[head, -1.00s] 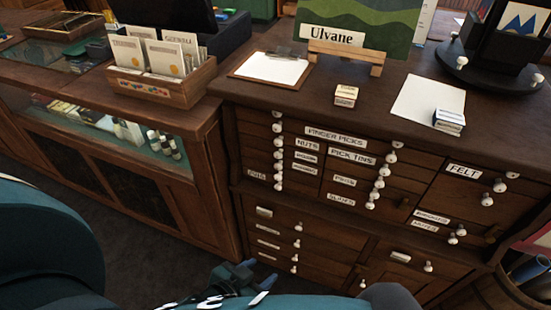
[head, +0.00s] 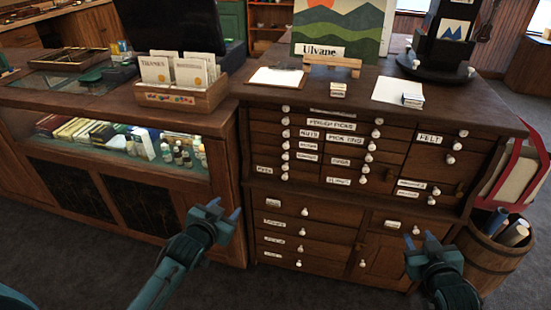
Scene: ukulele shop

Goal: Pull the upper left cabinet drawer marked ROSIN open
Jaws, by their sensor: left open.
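The wooden cabinet (head: 345,195) stands ahead with every visible drawer shut. In its lower part, the upper left drawer (head: 330,215) has a small pale label (head: 273,202) and a round white knob (head: 305,212). The label is too small to read, and I cannot make out the word ROSIN on any drawer. My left gripper (head: 225,210) is open and empty, left of that drawer and apart from its knob in the picture. My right gripper (head: 420,242) is in front of the lower right of the cabinet, its fingers apart and empty.
Small drawers with white knobs fill the upper cabinet, including FINGER PICKS (head: 331,124) and FELT (head: 430,139). A glass display case (head: 90,155) adjoins at left. A barrel (head: 490,255) holding rolls stands at right. Dark floor lies in front.

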